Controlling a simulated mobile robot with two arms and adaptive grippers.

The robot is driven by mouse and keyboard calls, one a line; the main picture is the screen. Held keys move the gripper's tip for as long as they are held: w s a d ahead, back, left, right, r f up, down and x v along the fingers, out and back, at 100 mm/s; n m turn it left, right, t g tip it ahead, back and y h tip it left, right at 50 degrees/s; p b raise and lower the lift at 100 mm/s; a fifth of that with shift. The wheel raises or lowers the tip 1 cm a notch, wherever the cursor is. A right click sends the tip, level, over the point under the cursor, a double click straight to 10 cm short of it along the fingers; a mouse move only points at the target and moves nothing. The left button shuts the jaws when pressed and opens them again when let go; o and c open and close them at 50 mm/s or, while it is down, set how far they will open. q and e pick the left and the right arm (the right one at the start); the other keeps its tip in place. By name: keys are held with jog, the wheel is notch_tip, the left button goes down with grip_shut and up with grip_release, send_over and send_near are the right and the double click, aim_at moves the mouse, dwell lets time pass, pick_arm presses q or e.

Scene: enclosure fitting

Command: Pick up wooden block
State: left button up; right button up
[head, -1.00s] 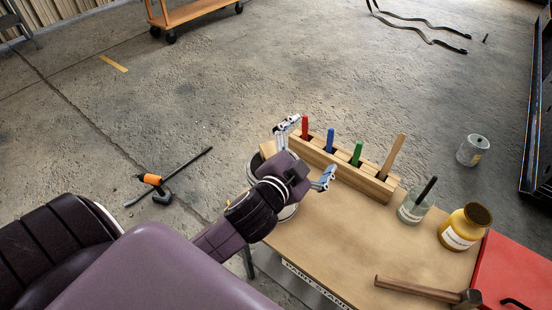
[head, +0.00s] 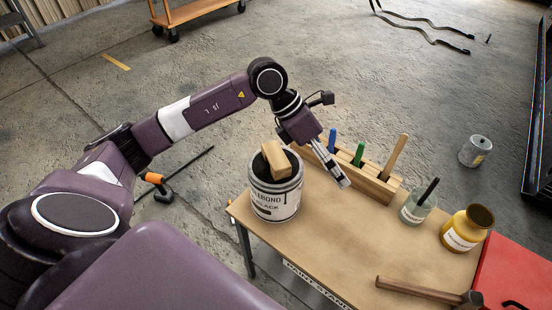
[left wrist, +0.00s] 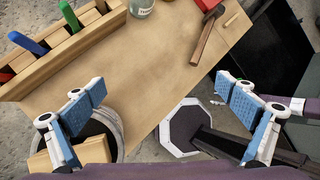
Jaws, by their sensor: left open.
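The wooden block (head: 276,158) is a pale rectangular piece lying across the top of a paint can (head: 275,201) at the table's left corner. In the left wrist view the block (left wrist: 42,160) shows at the lower left, partly hidden by a finger. My left gripper (head: 331,166) is above the table, to the right of the can and in front of the wooden rack in the head view. In the left wrist view its two blue-padded fingers (left wrist: 165,112) are wide apart with nothing between them.
The wooden rack (head: 375,184) holds colored sticks close behind the gripper. A glass jar (head: 415,205), a yellow jar (head: 463,230), a hammer (head: 425,291) and a red box (head: 503,270) are farther right. The table's middle (head: 350,240) is clear.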

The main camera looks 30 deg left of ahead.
aim_at(276, 155)
pick_arm(q)
jog(key=a+y, duration=0.2)
jog(key=a, duration=0.3)
jog(key=a+y, duration=0.2)
jog(key=a, duration=0.3)
jog(key=a+y, duration=0.1)
jog(key=a, duration=0.5)
jog(key=shift+n+g+y, duration=0.4)
jog(key=shift+a+f, duration=0.2)
jog(key=shift+f, duration=0.05)
jog(key=f+p, duration=0.1)
jog(key=f, duration=0.1)
jog(key=f+p, duration=0.1)
jog(key=f, duration=0.1)
jog(key=f+p, duration=0.1)
jog(key=f, duration=0.1)
jog(key=shift+w+f, duration=0.15)
jog(key=shift+w, duration=0.2)
jog(key=shift+w+d+f+p, duration=0.1)
jog(key=shift+f+p, duration=0.2)
jog(key=shift+f, duration=0.2)
jog(key=c, duration=1.3)
